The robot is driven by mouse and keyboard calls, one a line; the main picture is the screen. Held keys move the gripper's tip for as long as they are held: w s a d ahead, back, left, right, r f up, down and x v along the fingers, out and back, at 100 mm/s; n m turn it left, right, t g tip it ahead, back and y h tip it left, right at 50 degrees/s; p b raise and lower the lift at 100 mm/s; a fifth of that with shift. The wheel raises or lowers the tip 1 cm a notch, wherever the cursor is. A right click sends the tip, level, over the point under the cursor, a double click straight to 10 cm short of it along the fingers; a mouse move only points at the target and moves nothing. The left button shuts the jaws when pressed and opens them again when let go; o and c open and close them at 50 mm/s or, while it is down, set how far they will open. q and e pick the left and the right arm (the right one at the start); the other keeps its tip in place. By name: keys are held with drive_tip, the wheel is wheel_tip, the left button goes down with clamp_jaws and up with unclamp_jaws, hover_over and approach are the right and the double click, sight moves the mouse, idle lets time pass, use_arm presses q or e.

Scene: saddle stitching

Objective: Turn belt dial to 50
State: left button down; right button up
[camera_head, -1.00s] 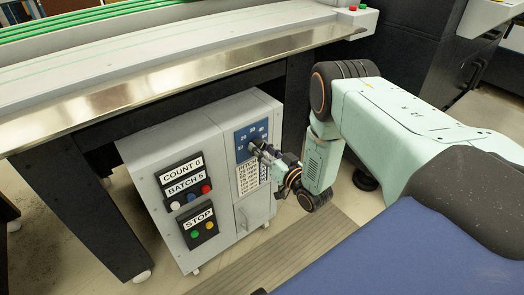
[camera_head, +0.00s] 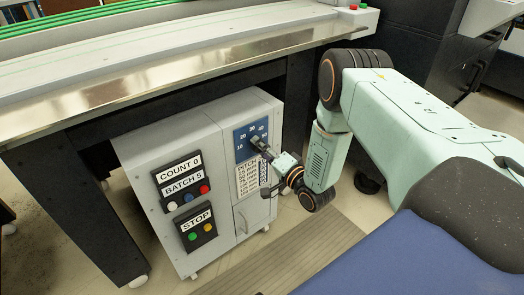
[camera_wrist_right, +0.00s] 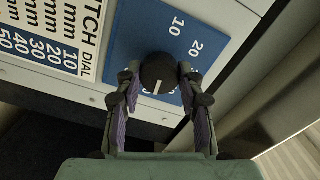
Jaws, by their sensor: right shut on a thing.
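The black dial knob (camera_wrist_right: 158,70) sits on a blue scale plate (camera_head: 243,136) at the right of the grey control box. In the right wrist view, its white pointer line faces the bottom of the picture. The numbers 10 and 20 read clearly there; others are partly hidden by the fingers. In the head view, several numbers arc across the plate. My right gripper (camera_head: 262,147) is shut on the knob, one finger on each side, and hides most of it in the head view. My left gripper is not in view.
The grey control box (camera_head: 150,150) stands under a long metal-edged table (camera_head: 160,92). Its front has COUNT 0, BATCH 5 and STOP panels with coloured buttons. A white printed label (camera_head: 247,181) sits below the dial plate. The floor right of the box is open.

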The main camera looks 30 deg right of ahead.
drive_tip(key=shift+w+r+m, duration=0.2)
drive_tip(key=shift+r+m, duration=0.05)
drive_tip(key=shift+m, duration=0.45)
drive_tip(key=o, duration=1.2)
drive_tip(key=shift+s+f, duration=0.1)
drive_tip(key=shift+f, duration=0.05)
drive_tip(key=shift+s+f, duration=0.1)
drive_tip(key=s, duration=0.8)
drive_tip(key=s+d, duration=0.1)
drive_tip(key=s, duration=0.2)
drive_tip(key=shift+s, duration=0.4)
